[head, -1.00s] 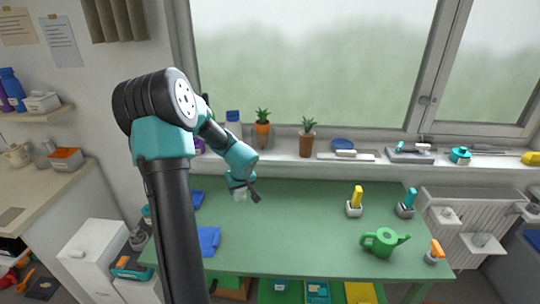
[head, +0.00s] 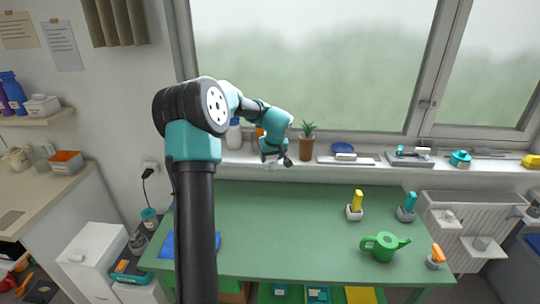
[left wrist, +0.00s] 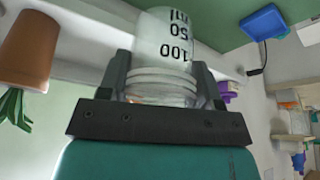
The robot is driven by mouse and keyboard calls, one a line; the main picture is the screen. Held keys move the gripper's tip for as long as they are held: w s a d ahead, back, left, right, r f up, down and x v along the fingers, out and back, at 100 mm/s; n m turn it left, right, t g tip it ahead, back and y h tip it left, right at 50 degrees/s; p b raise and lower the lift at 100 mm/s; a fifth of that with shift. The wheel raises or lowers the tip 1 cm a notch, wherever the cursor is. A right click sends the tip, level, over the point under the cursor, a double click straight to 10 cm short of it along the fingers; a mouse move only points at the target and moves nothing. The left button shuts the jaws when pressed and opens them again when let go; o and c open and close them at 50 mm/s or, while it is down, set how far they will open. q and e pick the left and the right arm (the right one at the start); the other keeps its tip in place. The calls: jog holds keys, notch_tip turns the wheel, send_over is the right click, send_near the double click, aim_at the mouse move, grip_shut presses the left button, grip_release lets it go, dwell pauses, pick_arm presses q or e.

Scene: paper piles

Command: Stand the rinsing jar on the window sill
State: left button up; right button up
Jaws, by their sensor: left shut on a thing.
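My left gripper (head: 275,161) is shut on the rinsing jar, a clear jar with black graduation marks that fills the top middle of the left wrist view (left wrist: 165,45). In the head view only a small pale part of the jar (head: 270,167) shows below the fingers. The gripper is at the window sill (head: 375,164), just left of a brown potted plant (head: 306,148). I cannot tell whether the jar's base touches the sill. My right gripper is not in view.
On the sill, a white bottle (head: 234,137) stands left of the gripper, and a blue dish (head: 342,147) lies right of the plant. The table's middle is clear.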

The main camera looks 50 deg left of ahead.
pick_arm(q)
jog(key=w+a, duration=0.3)
jog(key=a, duration=0.1)
jog(key=w+a+f, duration=0.1)
jog(key=w+a, duration=0.5)
jog(key=a, duration=0.1)
jog(key=shift+w+a+f, duration=0.2)
jog(key=shift+w+a, duration=0.1)
jog(key=shift+w+a, duration=0.1)
jog(key=shift+w+a+f, duration=0.1)
jog(key=shift+f, duration=1.65)
jog(key=shift+f, duration=0.15)
jog(key=o, duration=0.9)
